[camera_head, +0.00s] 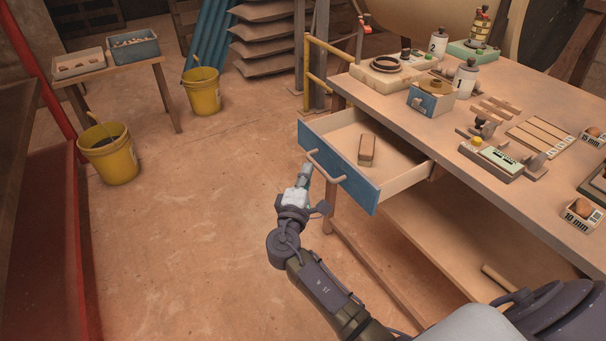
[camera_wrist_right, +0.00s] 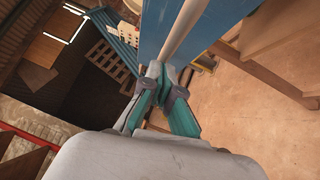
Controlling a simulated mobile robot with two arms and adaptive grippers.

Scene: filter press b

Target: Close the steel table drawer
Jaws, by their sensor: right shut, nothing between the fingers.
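The table drawer stands pulled out from the table's left side, with a blue front (camera_head: 357,188) and a pale bar handle (camera_head: 325,166). A small brown block (camera_head: 367,150) lies inside it. My right gripper (camera_head: 306,172) is shut and empty, just in front of the drawer front, near the handle's left end. In the right wrist view the shut fingertips (camera_wrist_right: 162,78) are close to the handle bar (camera_wrist_right: 186,28) and the blue drawer front (camera_wrist_right: 226,16). I cannot tell whether they touch. My left gripper is not in view.
The worktop (camera_head: 400,103) holds several items, including a small blue-fronted box (camera_head: 424,101) and numbered white canisters. A wooden lower shelf (camera_head: 440,235) is below. Yellow buckets (camera_head: 110,160) and a side bench (camera_head: 120,68) stand at the left. The floor between is clear.

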